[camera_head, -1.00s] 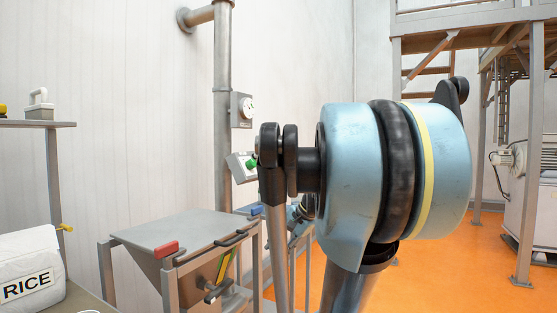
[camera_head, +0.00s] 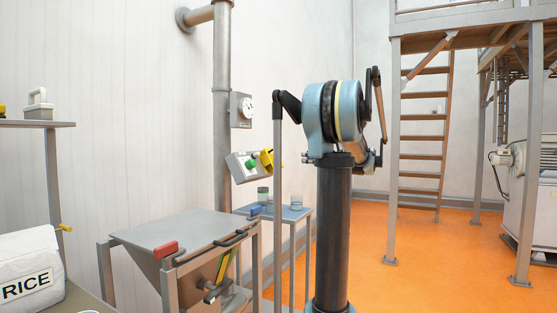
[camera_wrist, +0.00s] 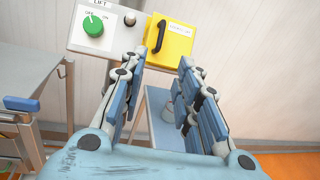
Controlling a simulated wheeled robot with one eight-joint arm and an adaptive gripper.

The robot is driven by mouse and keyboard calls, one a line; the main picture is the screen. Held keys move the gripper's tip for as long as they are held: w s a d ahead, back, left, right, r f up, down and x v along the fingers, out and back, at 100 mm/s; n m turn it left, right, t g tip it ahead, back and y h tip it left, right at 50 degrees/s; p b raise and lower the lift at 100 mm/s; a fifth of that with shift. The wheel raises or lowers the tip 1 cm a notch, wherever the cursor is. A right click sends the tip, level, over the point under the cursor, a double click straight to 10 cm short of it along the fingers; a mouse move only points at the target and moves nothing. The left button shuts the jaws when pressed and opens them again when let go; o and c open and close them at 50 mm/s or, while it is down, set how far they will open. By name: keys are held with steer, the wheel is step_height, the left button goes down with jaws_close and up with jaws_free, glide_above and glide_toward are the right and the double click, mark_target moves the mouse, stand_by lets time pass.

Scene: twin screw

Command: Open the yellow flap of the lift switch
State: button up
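The lift switch (camera_head: 240,167) is a light grey box on the wall-side pipe, with a green knob (camera_wrist: 93,26) marked OFF and ON. Its yellow flap (camera_wrist: 176,40) is at the box's right end, with a black handle (camera_wrist: 159,36) on its left side and a white label. The flap looks shut. It also shows in the head view (camera_head: 267,159). My gripper (camera_wrist: 162,64) is open and empty, with its fingers pointing toward the flap and spread to either side below it. It appears apart from the flap. In the head view my gripper cannot be clearly made out.
A grey hopper (camera_head: 178,242) with red and blue handles stands below the switch. A small blue-topped table (camera_head: 293,216) holds a jar (camera_head: 262,194) and a glass (camera_head: 296,201). A round-dial box (camera_head: 241,108) is above the switch.

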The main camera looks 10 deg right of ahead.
glide_toward(273, 160)
steer(key=w+a+r, duration=0.1)
steer(key=w+a, duration=0.1)
steer(key=a, duration=0.1)
steer(key=w+a+r, duration=0.1)
steer(key=w, duration=0.1)
steer(key=shift+a+r, duration=0.3)
steer(key=shift+c, duration=0.2)
jaws_close()
